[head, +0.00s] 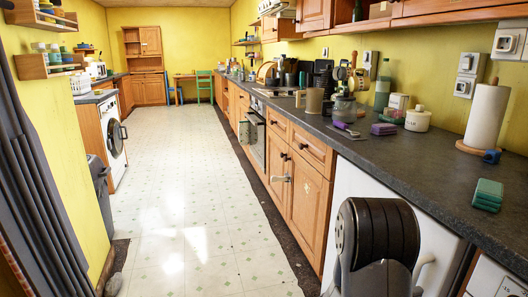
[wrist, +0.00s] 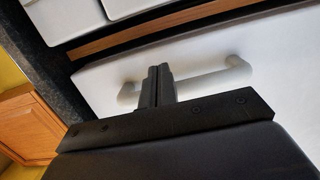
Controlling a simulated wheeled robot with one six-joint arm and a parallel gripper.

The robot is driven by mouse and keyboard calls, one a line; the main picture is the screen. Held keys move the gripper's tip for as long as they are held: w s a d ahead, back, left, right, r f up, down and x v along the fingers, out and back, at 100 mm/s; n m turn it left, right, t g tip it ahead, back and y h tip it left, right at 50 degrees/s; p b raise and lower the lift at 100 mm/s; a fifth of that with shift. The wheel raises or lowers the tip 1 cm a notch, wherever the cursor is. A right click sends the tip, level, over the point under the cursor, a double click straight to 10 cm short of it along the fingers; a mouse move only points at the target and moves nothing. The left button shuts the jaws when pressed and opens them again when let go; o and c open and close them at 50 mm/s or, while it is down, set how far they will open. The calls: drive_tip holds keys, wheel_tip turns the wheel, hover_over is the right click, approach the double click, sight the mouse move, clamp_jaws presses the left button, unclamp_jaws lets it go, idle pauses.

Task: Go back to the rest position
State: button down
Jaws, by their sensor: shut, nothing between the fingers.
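In the wrist view my gripper (wrist: 159,72) is shut, its two dark fingers together with nothing between them. The fingers overlap the pale bar handle (wrist: 208,84) of a white appliance door in the picture; I cannot tell whether they touch it. In the head view part of my arm (head: 378,245) stands at the lower right in front of the white front (head: 352,188) under the counter. My fingers do not show there.
The dark worktop (head: 415,155) runs along the right, with a green sponge block (head: 487,195), a kettle-side clutter of jars and a paper towel roll (head: 487,115). Wooden cupboards (head: 308,200) stand beneath. The pale vinyl floor (head: 190,200) is clear. A grey bin (head: 102,185) stands left.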

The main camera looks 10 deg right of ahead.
drive_tip(key=a+r+n+g+y+p, duration=0.1)
drive_tip(key=a+p, duration=0.4)
drive_tip(key=a, duration=0.8)
drive_tip(key=shift+r+n+g+y+p, duration=0.4)
drive_tip(key=shift+n+g+y, duration=0.1)
drive_tip(key=shift+g+y, duration=0.1)
